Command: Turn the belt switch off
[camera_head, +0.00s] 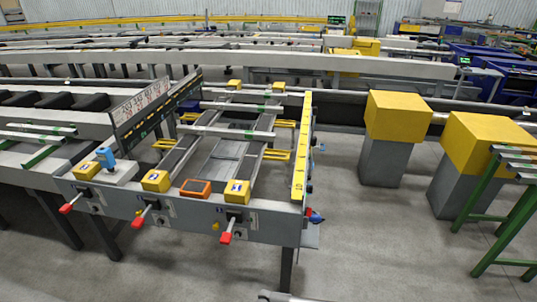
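The runout table (180,217) stands left of centre, with a grey front panel. Three levers with red handles stick out of the panel: a left one (70,206), a middle one (140,219) and a right one (227,236). Yellow labelled boxes sit on the panel's top edge: a left one (86,170), a middle one (155,181) and a right one (237,191). An orange-framed unit (196,188) sits between the last two. A blue knob-like part (105,157) stands on a pale block. I cannot tell which part is the belt switch.
A yellow rail (301,150) runs along the table's right side. Two grey pillars with yellow tops, a nearer one (490,143) and a farther one (397,116), stand to the right. A green-legged stand (500,215) is at the right edge. The floor (385,235) between is clear.

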